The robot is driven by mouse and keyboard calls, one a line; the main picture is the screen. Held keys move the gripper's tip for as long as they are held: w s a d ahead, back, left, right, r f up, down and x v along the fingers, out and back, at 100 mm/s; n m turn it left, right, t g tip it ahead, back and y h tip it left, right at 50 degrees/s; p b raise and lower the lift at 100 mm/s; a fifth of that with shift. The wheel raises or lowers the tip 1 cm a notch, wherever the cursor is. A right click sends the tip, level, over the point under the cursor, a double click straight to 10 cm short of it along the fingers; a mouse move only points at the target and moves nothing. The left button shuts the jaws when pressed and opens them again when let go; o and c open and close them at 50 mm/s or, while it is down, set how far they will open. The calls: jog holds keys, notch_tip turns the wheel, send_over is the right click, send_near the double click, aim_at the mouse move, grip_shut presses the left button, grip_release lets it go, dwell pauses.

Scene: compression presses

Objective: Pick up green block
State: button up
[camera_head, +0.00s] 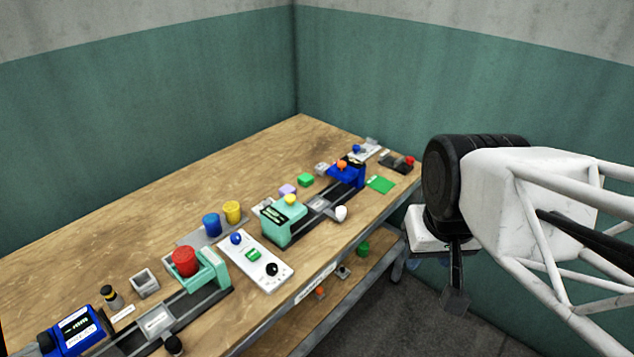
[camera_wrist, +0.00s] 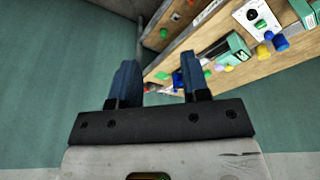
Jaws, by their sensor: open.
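A small green block (camera_head: 305,180) lies on the wooden table in the head view, next to a purple block (camera_head: 287,190) and behind the teal press. In the wrist view the table's small parts appear tiny, and I cannot tell for sure which green spot is the block. My gripper (camera_head: 455,298) hangs beyond the table's right front edge, well away from the block. In the wrist view its two dark blue fingers (camera_wrist: 156,68) are spread apart with nothing between them.
A teal press (camera_head: 283,222) and a blue press (camera_head: 346,174) stand near the block. A flat green square (camera_head: 381,184) lies by the table's edge. A green piece (camera_head: 362,248) sits on the lower shelf. The table's back strip (camera_head: 270,150) is clear.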

jog(key=shift+o, duration=0.4)
jog(key=o, duration=0.6)
